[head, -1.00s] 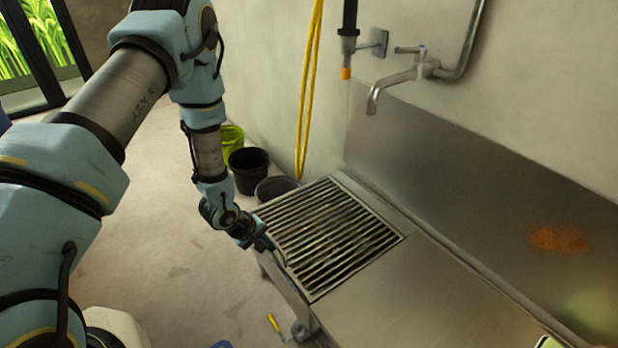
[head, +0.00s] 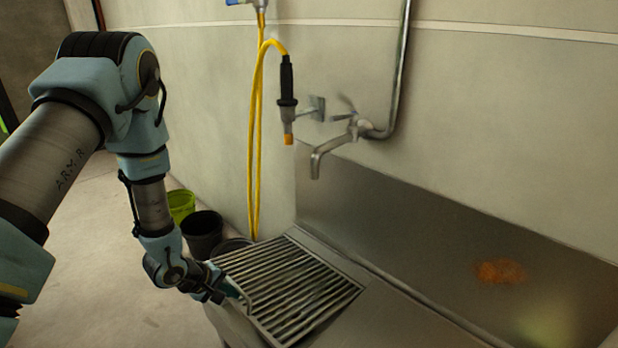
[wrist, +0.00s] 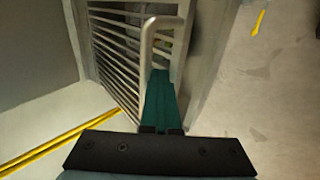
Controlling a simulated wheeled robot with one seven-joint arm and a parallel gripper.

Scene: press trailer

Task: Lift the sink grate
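The sink grate (head: 290,283) is a square of parallel metal bars at the left end of the steel sink. My gripper (head: 232,291) is at its left front edge. In the wrist view, the grate bars (wrist: 118,45) run up the left. A bent grey metal rod like a handle (wrist: 148,60) stands beside my gripper's green fingers (wrist: 163,95). The fingers look together, with no clear gap. The rod runs along their left side; I cannot tell whether it is clasped. Whether the grate is raised is also unclear.
A tap (head: 330,150) and a yellow hose (head: 256,150) are on the wall behind. Black (head: 202,235) and green (head: 181,205) buckets stand on the floor left of the sink. An orange stain (head: 500,271) marks the backsplash. The floor at left is open.

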